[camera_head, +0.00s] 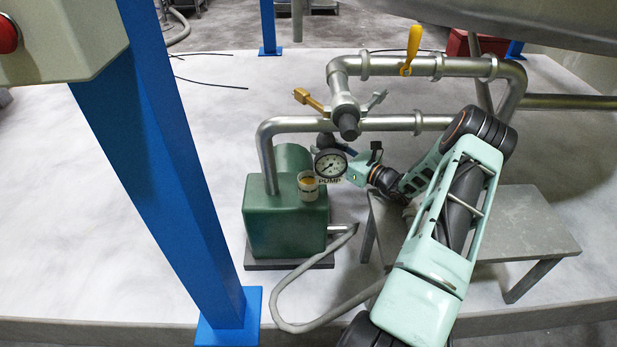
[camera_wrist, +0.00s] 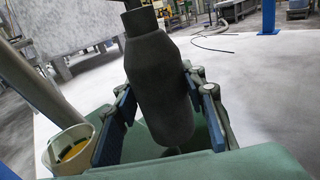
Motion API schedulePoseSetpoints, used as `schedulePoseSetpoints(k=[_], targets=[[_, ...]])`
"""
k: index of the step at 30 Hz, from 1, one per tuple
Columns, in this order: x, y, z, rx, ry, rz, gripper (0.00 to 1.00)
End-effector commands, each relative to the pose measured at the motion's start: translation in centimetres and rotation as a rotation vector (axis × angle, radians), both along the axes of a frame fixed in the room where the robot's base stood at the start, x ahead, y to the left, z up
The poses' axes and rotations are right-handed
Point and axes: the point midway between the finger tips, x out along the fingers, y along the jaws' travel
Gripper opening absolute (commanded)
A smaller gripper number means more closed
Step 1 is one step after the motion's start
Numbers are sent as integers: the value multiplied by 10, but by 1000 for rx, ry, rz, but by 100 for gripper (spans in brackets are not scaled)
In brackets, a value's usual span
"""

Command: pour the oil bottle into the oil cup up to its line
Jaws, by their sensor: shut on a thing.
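The oil bottle (camera_wrist: 160,85) is dark grey with a narrower neck. In the wrist view it leans slightly, neck up. My gripper (camera_wrist: 168,112) is shut on its body, a blue-padded finger on each side. The oil cup (camera_wrist: 70,152) is pale, with yellow oil inside, and stands left of the bottle, apart from it. In the head view the cup (camera_head: 308,186) stands on the green pump (camera_head: 285,225), and my gripper is just right of it, partly hidden by the gauge. No stream of oil shows. I cannot make out the cup's line.
A pressure gauge (camera_head: 330,163) stands close right of the cup. Metal pipes (camera_head: 385,123) with a brass-coloured lever (camera_head: 310,98) and a yellow lever (camera_head: 412,45) run behind. A grey bench (camera_head: 530,225) is at right, a blue post (camera_head: 165,165) at left. A hose (camera_head: 290,295) lies in front.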

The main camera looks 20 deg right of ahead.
Motion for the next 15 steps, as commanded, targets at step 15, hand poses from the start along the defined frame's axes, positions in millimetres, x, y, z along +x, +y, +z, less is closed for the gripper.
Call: schedulePoseSetpoints(k=[15], targets=[[0,0,43,-1,-3,0,9]])
